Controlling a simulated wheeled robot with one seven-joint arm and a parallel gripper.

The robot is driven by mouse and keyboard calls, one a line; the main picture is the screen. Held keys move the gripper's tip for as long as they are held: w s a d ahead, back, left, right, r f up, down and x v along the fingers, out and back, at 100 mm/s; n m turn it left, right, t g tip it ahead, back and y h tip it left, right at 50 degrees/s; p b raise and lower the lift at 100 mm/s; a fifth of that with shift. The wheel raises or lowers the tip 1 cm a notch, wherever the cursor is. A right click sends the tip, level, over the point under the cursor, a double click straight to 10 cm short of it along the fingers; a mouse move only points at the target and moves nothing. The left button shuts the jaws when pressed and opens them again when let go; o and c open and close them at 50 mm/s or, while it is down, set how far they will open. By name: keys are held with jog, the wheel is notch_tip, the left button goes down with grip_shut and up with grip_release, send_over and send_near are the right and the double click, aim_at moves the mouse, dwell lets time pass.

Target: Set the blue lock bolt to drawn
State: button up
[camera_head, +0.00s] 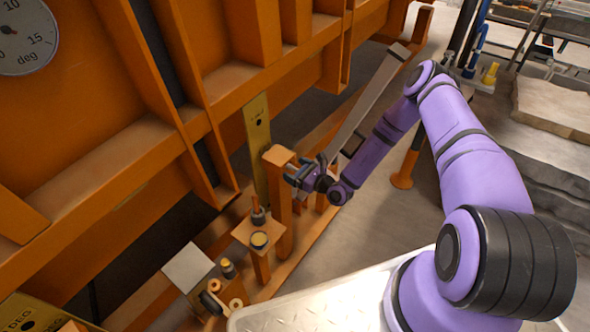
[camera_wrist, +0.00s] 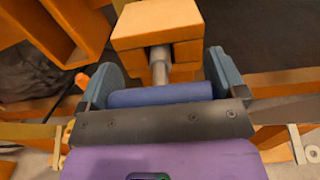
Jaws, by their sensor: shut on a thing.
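The blue lock bolt (camera_wrist: 160,96) shows in the wrist view as a blue crosswise handle between my fingers. A grey metal rod (camera_wrist: 161,58) runs from it toward an orange block (camera_wrist: 157,22) on a post. My gripper (camera_wrist: 165,86) is shut on the blue handle, one finger at each end. In the head view my gripper (camera_head: 304,175) is beside the top of the orange post (camera_head: 279,158), and the blue handle is largely hidden there. How far the rod sits inside the block is hard to tell.
A brass plate (camera_head: 257,135) stands just behind the post. A small orange stand with a round knob (camera_head: 259,240) and a box with rings (camera_head: 215,290) are lower left. A long grey lever (camera_head: 370,100) rises behind my arm. The orange sandbed frame (camera_head: 110,140) fills the left.

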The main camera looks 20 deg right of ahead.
jog(key=v, duration=0.4)
jog(key=shift+s+d, duration=0.15)
jog(key=shift+s, duration=0.15)
jog(key=o, duration=1)
jog(key=shift+d, duration=0.1)
jog(key=v, duration=1.1)
